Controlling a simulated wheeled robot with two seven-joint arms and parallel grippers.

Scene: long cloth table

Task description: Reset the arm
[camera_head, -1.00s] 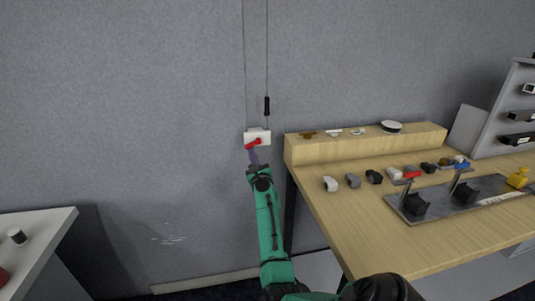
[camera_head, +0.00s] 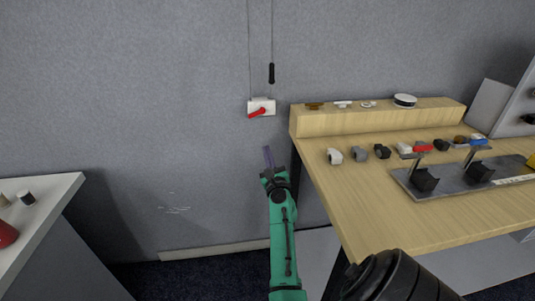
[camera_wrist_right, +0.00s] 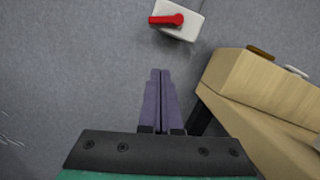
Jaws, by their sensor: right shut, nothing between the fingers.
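My right arm is green, and its gripper (camera_head: 268,156) has thin purple fingers. The fingers are shut with nothing between them and point up towards the grey wall. They also show in the right wrist view (camera_wrist_right: 160,92), pressed together. A white switch box (camera_head: 261,105) with a red lever (camera_head: 257,113) is on the wall above the fingertips, apart from them. In the right wrist view the box (camera_wrist_right: 185,31) and its red lever (camera_wrist_right: 166,20) are at the top, beyond the fingers. My left gripper is not in view.
A wooden table (camera_head: 375,215) with a raised back ledge (camera_head: 370,121) stands right of the gripper. It holds several small parts and a metal plate with black holders (camera_head: 425,180). A white-topped table (camera_head: 45,215) is at far left. A black pull handle (camera_head: 271,73) hangs above the switch.

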